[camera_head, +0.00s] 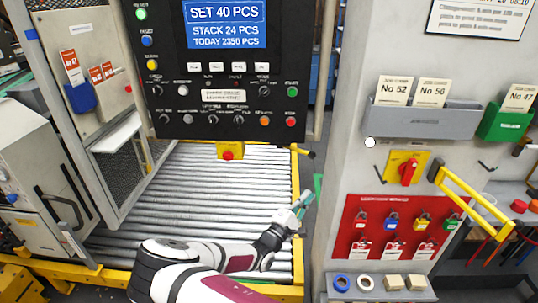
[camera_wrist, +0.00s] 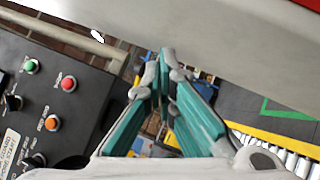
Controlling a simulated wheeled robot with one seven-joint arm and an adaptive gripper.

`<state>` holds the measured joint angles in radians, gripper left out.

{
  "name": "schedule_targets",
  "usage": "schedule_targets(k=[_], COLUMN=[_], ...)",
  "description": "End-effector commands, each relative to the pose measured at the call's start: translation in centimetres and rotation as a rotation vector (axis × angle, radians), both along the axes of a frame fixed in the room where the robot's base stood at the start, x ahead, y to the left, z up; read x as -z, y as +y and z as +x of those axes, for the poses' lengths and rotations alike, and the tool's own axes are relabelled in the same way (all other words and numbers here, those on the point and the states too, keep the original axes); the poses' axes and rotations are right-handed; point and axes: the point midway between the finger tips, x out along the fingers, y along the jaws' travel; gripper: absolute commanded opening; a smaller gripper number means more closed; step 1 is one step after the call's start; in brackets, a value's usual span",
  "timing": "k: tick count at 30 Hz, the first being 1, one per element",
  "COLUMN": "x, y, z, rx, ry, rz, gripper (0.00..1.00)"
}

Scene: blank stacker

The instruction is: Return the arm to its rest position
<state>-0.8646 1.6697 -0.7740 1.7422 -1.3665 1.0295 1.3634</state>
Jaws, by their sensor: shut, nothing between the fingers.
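My gripper (camera_head: 303,200) is at the end of my white and maroon arm, above the right edge of the roller bed in the head view. Its teal fingers point up and to the right, toward the grey pillar. In the wrist view my gripper (camera_wrist: 165,62) shows its two fingers with their tips together and nothing between them. My arm reaches in from the bottom of the head view, bent at the elbow.
The roller conveyor (camera_head: 165,200) lies below the black control panel (camera_head: 225,80). The grey pillar (camera_head: 345,120) stands close on the right, with a yellow handle (camera_head: 470,200) and a red lock board (camera_head: 400,228). A grey cabinet (camera_head: 35,180) stands left.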

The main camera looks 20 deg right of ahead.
Motion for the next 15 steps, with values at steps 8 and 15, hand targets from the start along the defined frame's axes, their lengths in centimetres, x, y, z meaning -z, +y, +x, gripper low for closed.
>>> schedule_targets(k=[8, 15], x=[-2.0, -5.4], y=[-1.5, -3.8], z=[-1.6, -6.0], rx=[0.134, 0.405], ry=[-0.021, -0.032], rz=[0.092, 0.320], gripper=[0.00, 0.00])
